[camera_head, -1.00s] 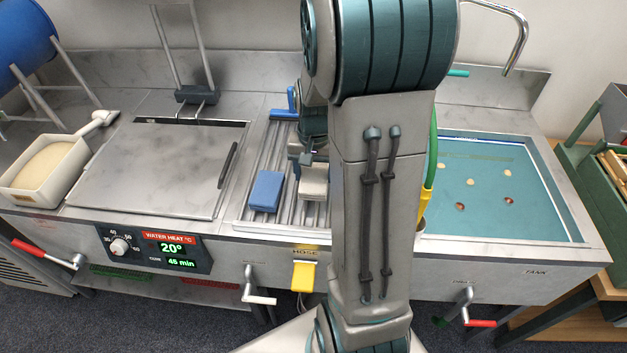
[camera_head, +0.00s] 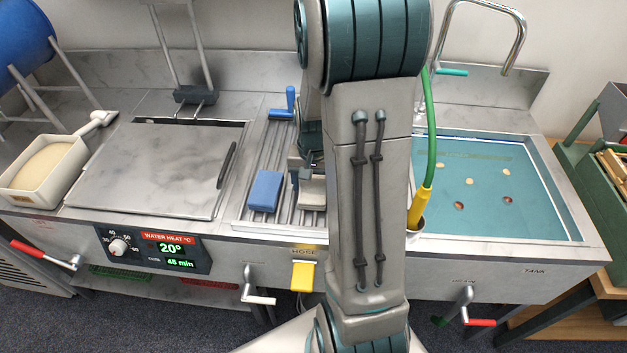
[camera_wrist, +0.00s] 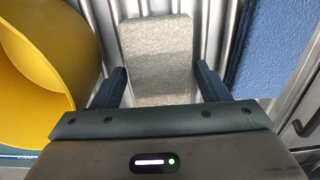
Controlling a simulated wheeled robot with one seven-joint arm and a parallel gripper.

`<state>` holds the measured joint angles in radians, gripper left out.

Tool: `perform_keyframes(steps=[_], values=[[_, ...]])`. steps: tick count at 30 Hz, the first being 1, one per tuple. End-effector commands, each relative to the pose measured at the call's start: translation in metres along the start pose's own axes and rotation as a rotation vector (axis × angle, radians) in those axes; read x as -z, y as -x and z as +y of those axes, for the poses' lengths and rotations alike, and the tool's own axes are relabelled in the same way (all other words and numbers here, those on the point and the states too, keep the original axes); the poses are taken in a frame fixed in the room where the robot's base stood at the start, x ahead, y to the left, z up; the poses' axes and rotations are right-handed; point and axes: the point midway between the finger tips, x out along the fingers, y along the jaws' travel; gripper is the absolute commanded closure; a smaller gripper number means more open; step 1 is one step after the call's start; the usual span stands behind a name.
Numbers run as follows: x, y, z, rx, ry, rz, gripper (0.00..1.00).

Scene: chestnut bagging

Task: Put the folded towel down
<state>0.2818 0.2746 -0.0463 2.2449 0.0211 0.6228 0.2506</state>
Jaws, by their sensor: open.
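The folded towel, a light grey fuzzy block (camera_wrist: 157,45), lies on the ribbed metal drainboard. It also shows in the head view (camera_head: 312,195), partly hidden by my arm. My gripper (camera_wrist: 159,82) is open in the wrist view, with one finger to each side of the towel's near end and a gap on both sides. In the head view my gripper (camera_head: 302,172) is just behind and over the towel, and my arm hides much of it.
A blue block (camera_head: 265,191) lies left of the towel on the drainboard (camera_head: 240,215). A blue-handled tool (camera_head: 283,108) lies behind it. A yellow round-mouthed thing (camera_wrist: 85,45) is close beside my gripper. The water tank (camera_head: 545,215) is at right, the metal lid (camera_head: 150,170) at left.

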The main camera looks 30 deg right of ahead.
Motion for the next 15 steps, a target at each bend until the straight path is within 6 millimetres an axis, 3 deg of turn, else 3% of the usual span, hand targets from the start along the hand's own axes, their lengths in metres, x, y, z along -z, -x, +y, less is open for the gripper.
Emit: perform_keyframes(steps=[7, 15], values=[[0.001, 0.019, -0.001, 0.001, 0.0, 0.005, 0.32], [0.001, 0.078, -0.001, 0.002, 0.001, 0.007, 0.32]])
